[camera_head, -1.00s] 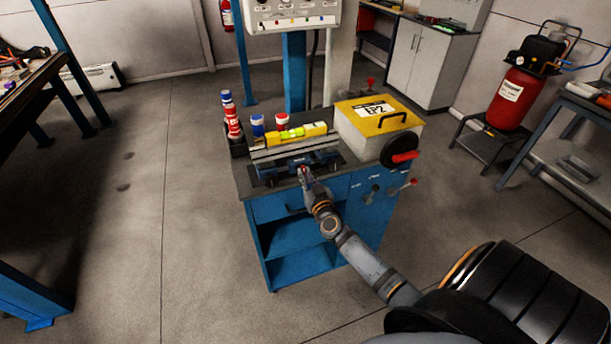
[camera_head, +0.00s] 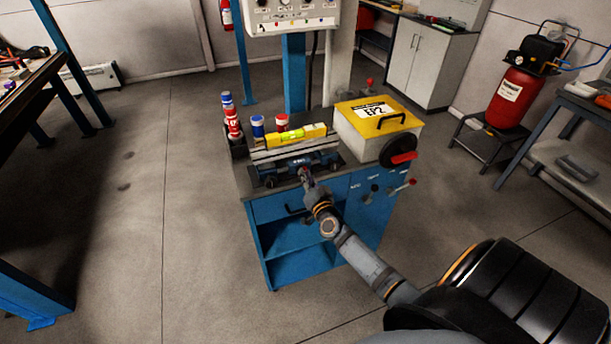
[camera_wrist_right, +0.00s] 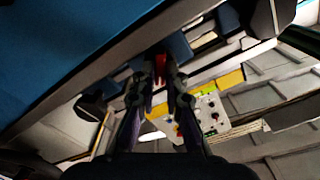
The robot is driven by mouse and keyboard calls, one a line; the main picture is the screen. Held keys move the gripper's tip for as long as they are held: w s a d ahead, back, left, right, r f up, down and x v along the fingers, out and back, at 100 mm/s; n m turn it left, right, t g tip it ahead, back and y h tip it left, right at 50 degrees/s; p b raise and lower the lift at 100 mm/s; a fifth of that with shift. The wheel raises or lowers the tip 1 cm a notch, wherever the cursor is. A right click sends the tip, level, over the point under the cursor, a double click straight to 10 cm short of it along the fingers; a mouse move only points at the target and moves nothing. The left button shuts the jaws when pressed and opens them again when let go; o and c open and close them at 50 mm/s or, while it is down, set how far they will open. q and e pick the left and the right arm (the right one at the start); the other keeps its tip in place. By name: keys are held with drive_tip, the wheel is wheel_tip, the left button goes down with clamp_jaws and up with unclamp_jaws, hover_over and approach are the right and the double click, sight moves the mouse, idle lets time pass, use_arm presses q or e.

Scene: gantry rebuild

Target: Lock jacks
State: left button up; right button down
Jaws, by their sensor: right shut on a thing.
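A blue jack fixture (camera_head: 288,169) lies along the front of the bench top, under a grey beam that carries a yellow spirit level (camera_head: 290,139). My right gripper (camera_head: 306,175) reaches the front edge of this fixture, right of its middle. In the right wrist view, the two fingers (camera_wrist_right: 161,80) are closed around a small red piece (camera_wrist_right: 160,66), which looks like a handle or knob. Most of that piece is hidden by the fingers, so its lock position cannot be told. My left gripper is not in view.
A yellow-lidded box (camera_head: 378,117) stands at the right of the blue cabinet (camera_head: 290,240). A black wheel with a red handle (camera_head: 403,158) and a red-tipped lever (camera_head: 408,185) stick out on the right. Spray cans (camera_head: 232,122) stand at the left. Floor left of the cabinet is clear.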

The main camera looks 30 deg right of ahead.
drive_tip(key=m, duration=1.1)
drive_tip(key=shift+d+f+b, duration=0.1)
drive_tip(key=shift+f+b, duration=0.05)
drive_tip(key=shift+b, duration=0.2)
drive_tip(key=shift+m, duration=0.3)
drive_tip(key=c, duration=1.4)
unclamp_jaws()
drive_tip(key=v, duration=0.8)
